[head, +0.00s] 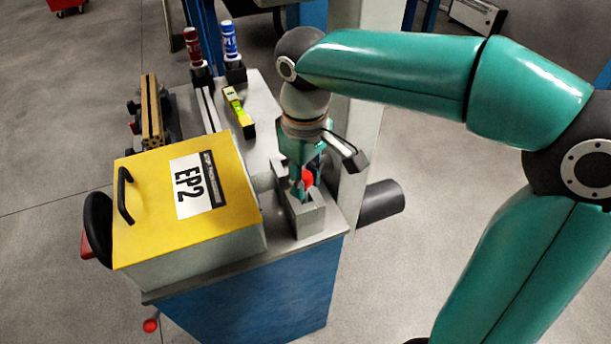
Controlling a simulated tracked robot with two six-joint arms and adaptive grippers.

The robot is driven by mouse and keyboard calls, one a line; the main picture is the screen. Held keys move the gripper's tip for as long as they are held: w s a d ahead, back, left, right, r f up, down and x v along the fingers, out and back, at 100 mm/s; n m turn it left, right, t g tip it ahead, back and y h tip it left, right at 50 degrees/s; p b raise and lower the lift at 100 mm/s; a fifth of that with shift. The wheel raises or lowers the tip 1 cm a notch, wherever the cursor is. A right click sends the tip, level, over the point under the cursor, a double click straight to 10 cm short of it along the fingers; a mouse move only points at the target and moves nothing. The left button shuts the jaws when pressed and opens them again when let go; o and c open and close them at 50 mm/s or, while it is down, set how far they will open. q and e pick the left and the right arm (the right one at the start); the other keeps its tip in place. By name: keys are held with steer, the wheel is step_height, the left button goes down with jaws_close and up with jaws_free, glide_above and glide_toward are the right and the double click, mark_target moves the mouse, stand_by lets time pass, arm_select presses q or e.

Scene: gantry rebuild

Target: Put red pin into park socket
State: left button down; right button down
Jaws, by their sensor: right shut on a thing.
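My right gripper (303,190) points down at the right end of the bench, its arm coming in from the right. It is shut on the red pin (308,177), of which only a small red part shows between the fingers. The fingertips are at the top of a grey block (308,219), which looks like the park socket. The gripper hides the block's opening, so I cannot tell whether the pin is inside it or just above. My left gripper is out of view.
A yellow-topped box marked EP2 (235,215) stands close left of the block. Behind are a yellow-green level (238,110), a red-topped marker (193,47) and a blue-topped marker (230,40). A dark cylinder (382,202) sticks out right of the bench.

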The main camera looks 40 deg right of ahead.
stand_by(0.3)
steer(key=c, duration=0.8)
jaws_free()
steer(key=o, duration=0.6)
steer(key=shift+r, duration=0.1)
steer(key=shift+r+p, duration=3.7)
steer(key=shift+r, duration=0.25)
steer(key=shift+f, duration=0.1)
